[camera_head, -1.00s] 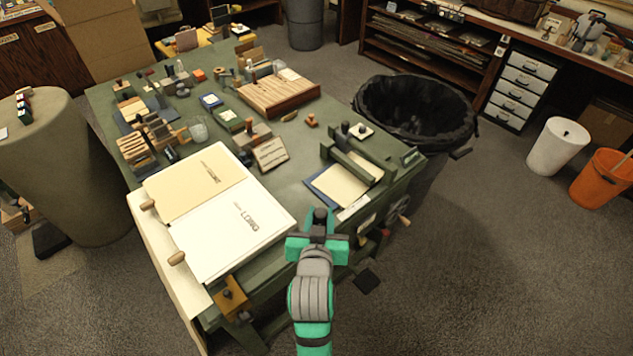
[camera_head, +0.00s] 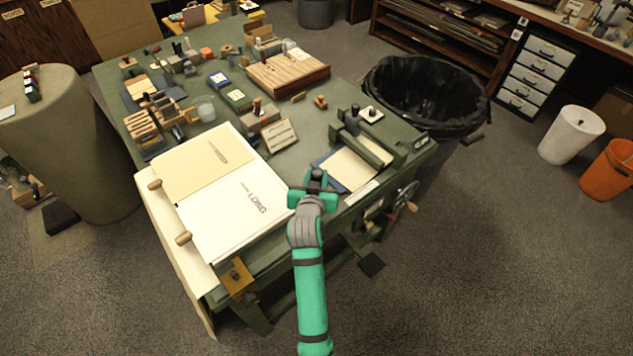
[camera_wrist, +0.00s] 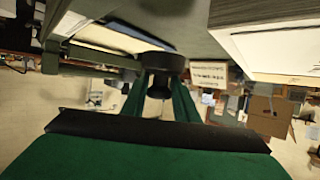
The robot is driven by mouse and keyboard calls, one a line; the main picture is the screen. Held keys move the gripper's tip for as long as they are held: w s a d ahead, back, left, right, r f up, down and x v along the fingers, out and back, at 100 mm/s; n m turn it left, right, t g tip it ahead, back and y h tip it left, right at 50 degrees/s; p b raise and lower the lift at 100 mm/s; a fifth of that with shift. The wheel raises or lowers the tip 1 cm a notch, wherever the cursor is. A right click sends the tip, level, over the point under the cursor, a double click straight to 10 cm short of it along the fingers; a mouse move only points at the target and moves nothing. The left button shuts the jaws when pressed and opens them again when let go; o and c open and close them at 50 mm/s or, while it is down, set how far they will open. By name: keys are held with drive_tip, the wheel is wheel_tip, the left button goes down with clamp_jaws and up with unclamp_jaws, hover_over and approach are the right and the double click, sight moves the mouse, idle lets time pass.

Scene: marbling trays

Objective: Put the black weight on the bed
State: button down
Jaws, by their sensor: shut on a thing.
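My gripper (camera_head: 315,187) is shut on the black weight (camera_head: 317,176), a small dark knobbed piece. In the wrist view the black weight (camera_wrist: 162,66) stands between the fingers, its round dark end wider than its neck. In the head view the gripper is over the front edge of the green table, right of a flat two-part board, which looks like the bed. That board has a white part (camera_head: 222,225) with dark lettering and a cream part (camera_head: 190,172) behind it. The weight looks apart from the board; its exact height is unclear.
A blue-edged sheet (camera_head: 352,170) lies under a green bar at the table's right. A small sign (camera_head: 281,134) stands behind the board. Wooden blocks, stamps and a slatted wooden board (camera_head: 287,75) crowd the back. A black-lined bin (camera_head: 425,95) stands beyond the right edge.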

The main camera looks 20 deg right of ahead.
drive_tip(key=shift+w+d+f, duration=0.15)
drive_tip(key=shift+w+f, duration=0.3)
drive_tip(key=shift+w, duration=0.1)
wheel_tip(320, 180, down, 3)
drive_tip(key=shift+w+f, duration=0.1)
drive_tip(key=shift+f, duration=0.05)
drive_tip(key=shift+f, duration=0.1)
drive_tip(key=c, duration=1.4)
unclamp_jaws()
drive_tip(key=shift+f, duration=0.1)
drive_tip(key=shift+s+r, duration=0.2)
drive_tip(key=v, duration=1.2)
drive_tip(key=shift+w, duration=0.1)
